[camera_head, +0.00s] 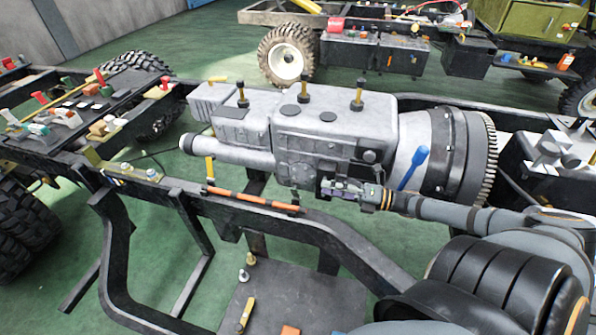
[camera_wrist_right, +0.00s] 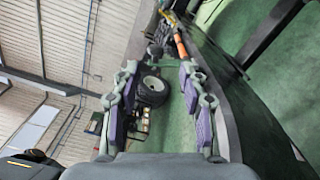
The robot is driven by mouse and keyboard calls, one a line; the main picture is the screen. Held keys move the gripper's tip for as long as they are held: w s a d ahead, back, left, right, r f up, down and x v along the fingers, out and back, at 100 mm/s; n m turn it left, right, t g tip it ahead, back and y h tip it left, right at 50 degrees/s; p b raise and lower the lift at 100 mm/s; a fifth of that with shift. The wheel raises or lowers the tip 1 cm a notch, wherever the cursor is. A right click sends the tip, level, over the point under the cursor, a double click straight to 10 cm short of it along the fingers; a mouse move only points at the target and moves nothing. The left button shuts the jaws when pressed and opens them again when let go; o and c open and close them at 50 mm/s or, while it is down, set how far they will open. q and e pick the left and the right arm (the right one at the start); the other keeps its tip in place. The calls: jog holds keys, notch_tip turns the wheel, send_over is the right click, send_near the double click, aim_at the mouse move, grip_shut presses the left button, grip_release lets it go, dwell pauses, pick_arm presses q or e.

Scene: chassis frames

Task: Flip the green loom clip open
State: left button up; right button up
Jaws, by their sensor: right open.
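My right gripper (camera_head: 328,188) reaches in from the right, beside the grey gearbox (camera_head: 300,130) and above the near chassis rail. In the wrist view its purple-padded fingers (camera_wrist_right: 160,92) stand apart with nothing held between them. An orange tube (camera_head: 252,198) lies along the rail, left of the gripper; it also shows beyond the fingertips in the wrist view (camera_wrist_right: 181,46). I cannot pick out the green loom clip for certain; small green-and-white parts (camera_head: 38,128) lie on the left chassis. My left gripper is not in view.
The gearbox, with a blue lever (camera_head: 414,168) and toothed flywheel, stands close behind my right arm. A dark plate (camera_head: 285,290) with small parts lies below. Another chassis with a wheel (camera_head: 286,58) stands at the back. Green floor is free between the frames.

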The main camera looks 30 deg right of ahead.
aim_at(296, 183)
jog(key=b+x, duration=0.1)
jog(key=x, duration=0.1)
jog(key=b+x, duration=0.4)
jog(key=shift+s+a+f, duration=0.2)
jog(key=shift+a+f, duration=0.05)
jog(key=shift+a, duration=0.05)
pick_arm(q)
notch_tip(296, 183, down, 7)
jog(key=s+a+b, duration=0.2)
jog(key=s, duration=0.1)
pick_arm(e)
jog(key=shift+x, duration=1)
jog(key=shift+w+a+r+b, duration=0.25)
jog(key=shift+w+a+b, duration=0.2)
jog(key=shift+w+a, duration=0.1)
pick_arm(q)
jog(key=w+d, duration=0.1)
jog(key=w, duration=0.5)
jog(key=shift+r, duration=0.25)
pick_arm(e)
jog(key=shift+w+a+r, duration=0.25)
jog(key=shift+w, duration=0.1)
grip_shut()
